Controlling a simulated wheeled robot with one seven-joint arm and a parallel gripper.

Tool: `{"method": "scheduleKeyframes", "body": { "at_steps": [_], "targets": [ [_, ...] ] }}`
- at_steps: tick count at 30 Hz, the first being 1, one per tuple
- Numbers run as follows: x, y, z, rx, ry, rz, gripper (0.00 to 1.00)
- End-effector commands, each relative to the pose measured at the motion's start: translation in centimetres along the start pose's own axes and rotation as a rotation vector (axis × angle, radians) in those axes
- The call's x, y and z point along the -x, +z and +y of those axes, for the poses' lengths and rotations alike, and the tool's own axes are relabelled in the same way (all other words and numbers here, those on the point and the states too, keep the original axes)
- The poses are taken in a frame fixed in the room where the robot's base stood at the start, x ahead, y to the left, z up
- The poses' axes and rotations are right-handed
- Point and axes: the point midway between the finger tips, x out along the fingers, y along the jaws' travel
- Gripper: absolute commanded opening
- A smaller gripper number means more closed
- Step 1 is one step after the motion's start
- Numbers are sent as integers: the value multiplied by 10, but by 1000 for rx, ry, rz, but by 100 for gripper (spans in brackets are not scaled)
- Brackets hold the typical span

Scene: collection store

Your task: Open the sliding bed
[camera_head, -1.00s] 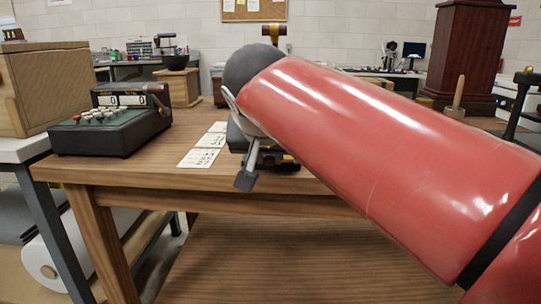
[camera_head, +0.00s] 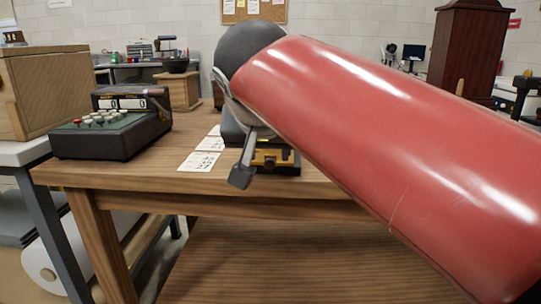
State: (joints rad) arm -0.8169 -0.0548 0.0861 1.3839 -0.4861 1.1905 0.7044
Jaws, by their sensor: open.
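A black device with brass-coloured fittings (camera_head: 275,161) sits on the wooden table, partly hidden behind my red arm. It may bear the sliding bed, but I cannot tell the bed apart from the rest. My gripper (camera_head: 243,172) hangs at the end of the arm, in front of and just left of the brass fittings. One grey finger shows, pointing down; the other is hidden. The gripper is open and I see nothing held. Whether the finger touches the device cannot be told.
White printed cards (camera_head: 203,153) lie left of the device. A dark adding machine with round keys (camera_head: 112,122) stands at the table's left end. A wooden case (camera_head: 50,88) is on a side bench. The table's front edge (camera_head: 130,178) is clear.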

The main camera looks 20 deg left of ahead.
Motion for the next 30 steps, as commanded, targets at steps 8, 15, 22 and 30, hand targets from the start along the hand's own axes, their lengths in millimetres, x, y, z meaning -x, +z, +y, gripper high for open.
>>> {"method": "scheduleKeyframes", "body": {
  "at_steps": [8,15,22,30],
  "targets": [
    [37,0,0,0,1,0,41],
    [41,0,0,0,1,-1,41],
    [36,5,14,1,15,-12,41],
    [2,93,150,-12,114,-146,41]
  ]
}}
